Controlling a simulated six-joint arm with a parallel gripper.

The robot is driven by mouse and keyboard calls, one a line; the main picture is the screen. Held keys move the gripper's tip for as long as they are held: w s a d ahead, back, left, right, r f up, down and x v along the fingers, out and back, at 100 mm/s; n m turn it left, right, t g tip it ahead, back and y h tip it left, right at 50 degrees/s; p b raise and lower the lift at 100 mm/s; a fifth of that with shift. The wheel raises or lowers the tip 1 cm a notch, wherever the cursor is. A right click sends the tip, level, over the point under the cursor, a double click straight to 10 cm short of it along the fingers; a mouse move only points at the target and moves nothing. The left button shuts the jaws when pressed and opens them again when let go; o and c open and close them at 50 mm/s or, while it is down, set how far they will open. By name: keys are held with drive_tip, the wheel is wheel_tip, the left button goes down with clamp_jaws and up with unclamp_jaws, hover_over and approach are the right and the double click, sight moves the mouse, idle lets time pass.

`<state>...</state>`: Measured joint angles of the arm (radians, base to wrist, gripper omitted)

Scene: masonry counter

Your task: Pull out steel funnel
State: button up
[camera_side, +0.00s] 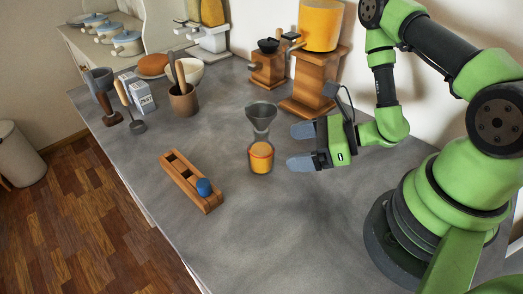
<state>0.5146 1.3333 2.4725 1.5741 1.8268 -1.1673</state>
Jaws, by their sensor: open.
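The steel funnel (262,117) is grey with a wide mouth at the top. It stands upright in the top of a small jar (261,157) with orange contents, on the grey counter; its lower end is hidden in the jar. My gripper (301,146) is open, with its two grey fingers pointing left toward the jar. The fingertips are just right of the funnel and jar, apart from them as far as this view shows. Nothing is between the fingers.
A wooden block (182,172) with slots and a blue piece (204,187) lies left of the jar. Wooden grinders (310,90) stand behind. A utensil cup (184,104) and bowl (190,74) are at back left. The front counter is clear.

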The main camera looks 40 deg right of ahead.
drive_tip(key=shift+o, duration=0.2)
drive_tip(key=shift+a, duration=0.1)
drive_tip(key=a+n+y, duration=0.1)
drive_tip(key=a+n+g+y, duration=0.1)
drive_tip(key=n, duration=0.1)
drive_tip(key=s+a+n, duration=0.1)
drive_tip(key=n, duration=0.1)
drive_tip(key=shift+a+r+g+y, duration=0.15)
drive_tip(key=shift+r+g+y, duration=0.15)
drive_tip(key=shift+r+y, duration=0.1)
drive_tip(key=s+a+r+n+g+y, duration=0.5)
drive_tip(key=a+n+g, duration=0.4)
drive_tip(key=n, duration=0.6)
wheel_tip(320, 180, up, 12)
drive_tip(key=f+n+t+h, duration=0.1)
drive_tip(key=n+h, duration=1.8)
drive_tip(key=n, duration=1.3)
hover_over(260, 130)
drive_tip(key=a, duration=0.2)
drive_tip(key=shift+x, duration=4.1)
